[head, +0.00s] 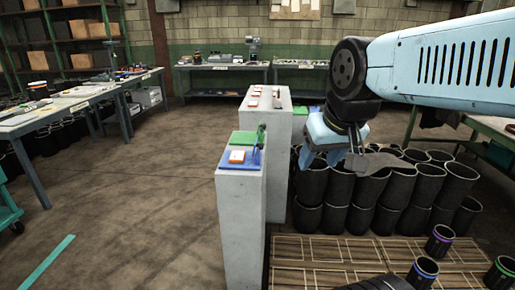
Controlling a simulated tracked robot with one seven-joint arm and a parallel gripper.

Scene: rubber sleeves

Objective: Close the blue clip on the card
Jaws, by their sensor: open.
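A pale grey pillar (240,215) stands near the middle of the head view. On its top lies a blue plate (221,167), and on that a small white card with an orange edge (237,157). A small upright blue piece (256,157), probably the blue clip, stands just right of the card. It is too small to tell whether it is open or closed. My gripper (336,158) is open and appears empty, to the right of the pillar top and apart from it, in front of the black sleeves.
A green plate (243,138) with an upright green piece (262,132) lies behind the blue one. A second pillar (284,118) stands behind, with small red-and-white items. Many black sleeves (395,190) crowd the right, beside pallets (330,252).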

